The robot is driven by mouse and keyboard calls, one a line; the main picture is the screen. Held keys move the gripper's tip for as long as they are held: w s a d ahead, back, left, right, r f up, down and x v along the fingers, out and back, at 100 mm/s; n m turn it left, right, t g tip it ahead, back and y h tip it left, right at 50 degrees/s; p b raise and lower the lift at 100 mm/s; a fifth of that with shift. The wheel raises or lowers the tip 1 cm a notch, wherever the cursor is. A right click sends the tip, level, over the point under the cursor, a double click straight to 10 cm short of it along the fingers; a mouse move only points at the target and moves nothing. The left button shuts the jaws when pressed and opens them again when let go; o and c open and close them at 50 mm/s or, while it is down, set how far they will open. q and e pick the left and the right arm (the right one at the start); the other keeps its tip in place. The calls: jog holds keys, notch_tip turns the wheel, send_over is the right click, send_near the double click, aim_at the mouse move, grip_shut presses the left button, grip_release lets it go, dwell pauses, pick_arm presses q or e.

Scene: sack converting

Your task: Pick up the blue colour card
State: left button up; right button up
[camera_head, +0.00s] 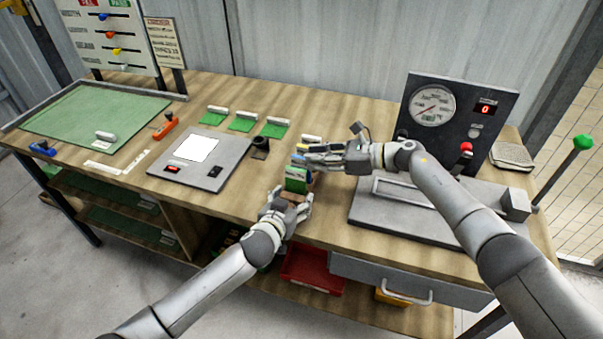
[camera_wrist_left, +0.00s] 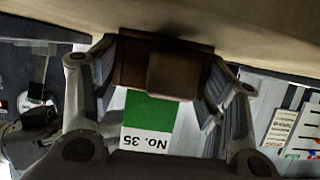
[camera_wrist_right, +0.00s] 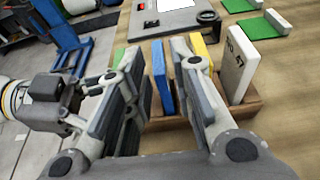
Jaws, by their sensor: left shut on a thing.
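The blue colour card (camera_wrist_right: 163,77) stands upright in a wooden card rack (camera_wrist_right: 246,105), between a green card (camera_wrist_right: 119,57) and a yellow card (camera_wrist_right: 201,55). A white card marked No 47 (camera_wrist_right: 238,65) stands at the rack's end. My right gripper (camera_head: 305,158) is open above the rack; in the right wrist view its fingers (camera_wrist_right: 158,90) are apart, with the blue card showing in the gap. I cannot tell whether they touch it. My left gripper (camera_head: 292,208) is shut on the near end of the rack, which shows between its fingers in the left wrist view (camera_wrist_left: 165,65).
A grey plate with a white square (camera_head: 197,149) and a dark ring (camera_head: 260,146) are left of the rack. A gauge box (camera_head: 434,108) and a grey press bed (camera_head: 405,208) stand right. A red bin (camera_head: 312,268) is below.

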aim_at(301, 157)
jog(key=x, duration=0.5)
jog(key=shift+s, duration=0.1)
grip_shut()
